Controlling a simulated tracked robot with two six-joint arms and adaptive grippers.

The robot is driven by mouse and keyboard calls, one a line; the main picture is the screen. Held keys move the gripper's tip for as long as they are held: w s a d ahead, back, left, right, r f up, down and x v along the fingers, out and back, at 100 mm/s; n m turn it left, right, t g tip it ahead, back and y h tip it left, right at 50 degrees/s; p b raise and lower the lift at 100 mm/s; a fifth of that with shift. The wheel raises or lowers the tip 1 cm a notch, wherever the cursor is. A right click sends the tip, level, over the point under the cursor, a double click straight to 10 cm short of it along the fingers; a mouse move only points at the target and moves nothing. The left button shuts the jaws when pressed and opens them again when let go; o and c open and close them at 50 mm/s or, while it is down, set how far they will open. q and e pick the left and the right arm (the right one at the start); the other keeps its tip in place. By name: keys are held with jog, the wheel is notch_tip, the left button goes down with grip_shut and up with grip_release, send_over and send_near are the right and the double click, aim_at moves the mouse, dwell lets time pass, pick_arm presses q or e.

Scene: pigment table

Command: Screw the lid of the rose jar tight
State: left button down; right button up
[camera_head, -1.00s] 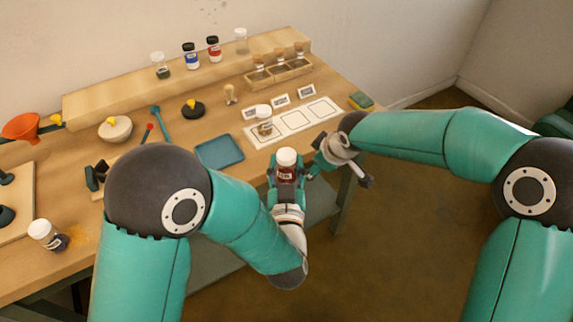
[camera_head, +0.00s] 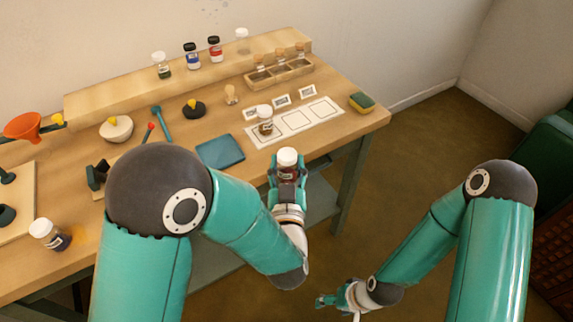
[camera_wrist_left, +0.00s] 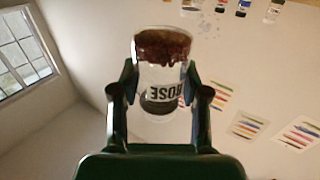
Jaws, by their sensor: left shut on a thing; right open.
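The rose jar (camera_head: 288,170) has dark red contents and a white lid (camera_head: 287,155) on its top. My left gripper (camera_head: 287,178) is shut on the jar and holds it upright, just off the table's front edge. In the left wrist view the jar (camera_wrist_left: 161,72) sits between the two fingers of the left gripper (camera_wrist_left: 160,100), with its ROSE label showing inverted. Whether the lid is tight cannot be told. My right gripper (camera_head: 328,301) is open and empty, low at the bottom of the head view, well apart from the jar.
On the table a white mat with squares (camera_head: 295,122) carries a jar (camera_head: 265,122) at its left end. Several jars line the back shelf (camera_head: 120,95).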

pick_arm(q)
jog(key=w+a, duration=0.1)
jog(key=a, duration=0.2)
jog(key=w+a, duration=0.1)
jog(key=a, duration=0.2)
jog(key=w+a, duration=0.1)
jog(key=a, duration=0.2)
jog(key=shift+w+a, duration=0.35)
jog(key=a, duration=1)
